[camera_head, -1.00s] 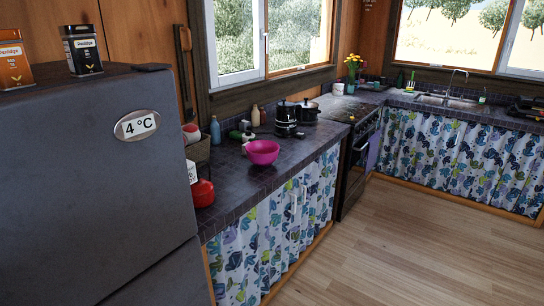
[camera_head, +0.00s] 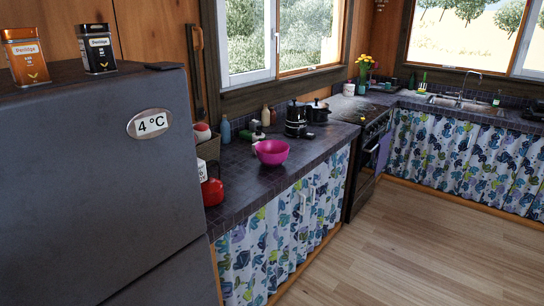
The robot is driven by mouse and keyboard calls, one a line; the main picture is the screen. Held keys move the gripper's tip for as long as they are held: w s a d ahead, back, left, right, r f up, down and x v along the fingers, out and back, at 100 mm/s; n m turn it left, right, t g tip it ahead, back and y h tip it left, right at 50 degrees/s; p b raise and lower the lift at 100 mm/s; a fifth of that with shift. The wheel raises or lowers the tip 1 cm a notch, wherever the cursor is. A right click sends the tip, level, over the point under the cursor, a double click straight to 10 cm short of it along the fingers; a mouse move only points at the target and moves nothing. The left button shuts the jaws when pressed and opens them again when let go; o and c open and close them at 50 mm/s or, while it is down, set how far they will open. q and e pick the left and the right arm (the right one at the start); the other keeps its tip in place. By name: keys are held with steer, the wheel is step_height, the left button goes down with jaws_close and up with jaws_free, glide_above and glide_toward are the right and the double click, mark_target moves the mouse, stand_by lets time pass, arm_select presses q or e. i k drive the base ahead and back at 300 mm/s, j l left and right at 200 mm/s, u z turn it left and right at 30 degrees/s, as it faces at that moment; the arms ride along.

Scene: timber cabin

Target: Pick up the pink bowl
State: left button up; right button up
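A grey fridge (camera_head: 95,190) fills the left side. A red kettle (camera_head: 212,190) stands on the counter beside it. Behind the bowl are a blue bottle (camera_head: 225,130), a black coffee maker (camera_head: 297,119) and a pot (camera_head: 318,112). The wooden floor (camera_head: 400,250) is clear.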

mark_target(272, 155)
steer(key=i+u, duration=0.3)
steer(key=u, duration=0.15)
steer(key=i+l+u, duration=0.2)
steer(key=u, duration=0.25)
